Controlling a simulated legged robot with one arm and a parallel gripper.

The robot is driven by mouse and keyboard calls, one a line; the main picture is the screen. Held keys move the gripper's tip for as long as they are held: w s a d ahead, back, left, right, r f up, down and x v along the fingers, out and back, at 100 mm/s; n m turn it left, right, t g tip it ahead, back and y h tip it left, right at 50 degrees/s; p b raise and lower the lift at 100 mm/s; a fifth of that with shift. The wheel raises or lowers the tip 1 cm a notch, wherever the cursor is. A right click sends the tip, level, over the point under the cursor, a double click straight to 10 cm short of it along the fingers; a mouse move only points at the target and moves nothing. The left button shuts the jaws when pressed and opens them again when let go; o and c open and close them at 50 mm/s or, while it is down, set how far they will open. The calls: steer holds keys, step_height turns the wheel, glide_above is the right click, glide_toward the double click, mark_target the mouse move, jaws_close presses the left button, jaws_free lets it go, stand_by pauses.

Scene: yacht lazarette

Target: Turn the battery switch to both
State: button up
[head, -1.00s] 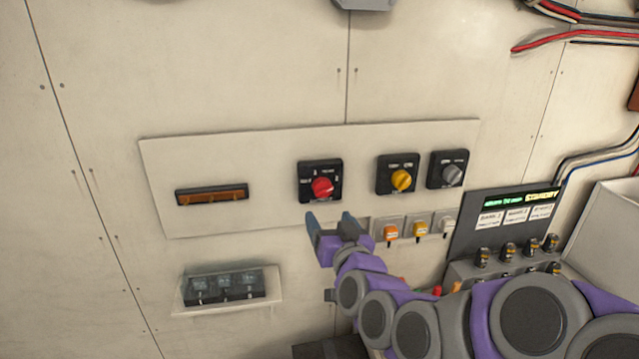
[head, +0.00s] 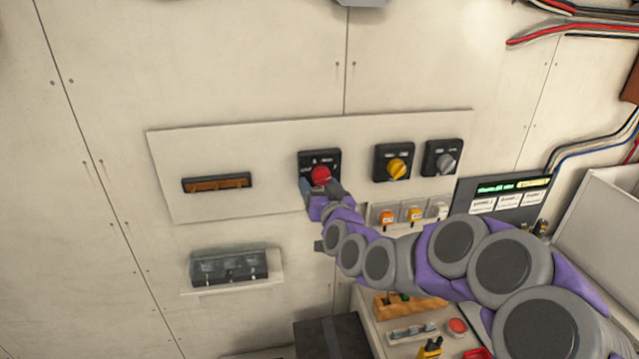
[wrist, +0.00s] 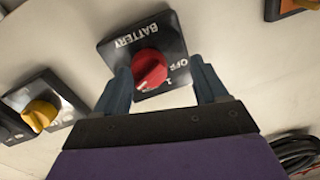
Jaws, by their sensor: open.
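The battery switch is a red round knob (head: 320,175) on a black square plate (head: 309,158) on the wall panel. The wrist view shows the red knob (wrist: 149,69) with the plate (wrist: 172,37) lettered "BATTERY", "OFF" and "1"; a white mark on the knob lies near the "1" side. My gripper (head: 322,188) is open at the knob's lower side. In the wrist view my gripper's (wrist: 161,85) fingers stand on either side of the knob's lower part. I cannot tell whether they touch it. The lower edge of the plate is partly hidden by the fingers.
To the right on the same panel are a yellow knob switch (head: 397,169) and a grey knob switch (head: 445,163). Small orange, yellow and white tagged fittings (head: 414,214) sit below them. A brown slot (head: 217,183) is at left, with a clear-covered box (head: 229,267) below.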

mark_target(329, 179)
steer(key=w+d, duration=0.2)
steer(key=w, duration=0.1)
steer(key=shift+d, duration=0.1)
steer(key=shift+s+a, duration=0.15)
steer(key=shift+a, duration=0.4)
steer(key=shift+s+a, duration=0.15)
steer(key=shift+a, duration=0.35)
steer(key=shift+c, duration=2)
steer(key=shift+d, duration=0.35)
steer(key=c, duration=0.3)
steer(key=shift+a, duration=0.1)
steer(key=c, duration=0.3)
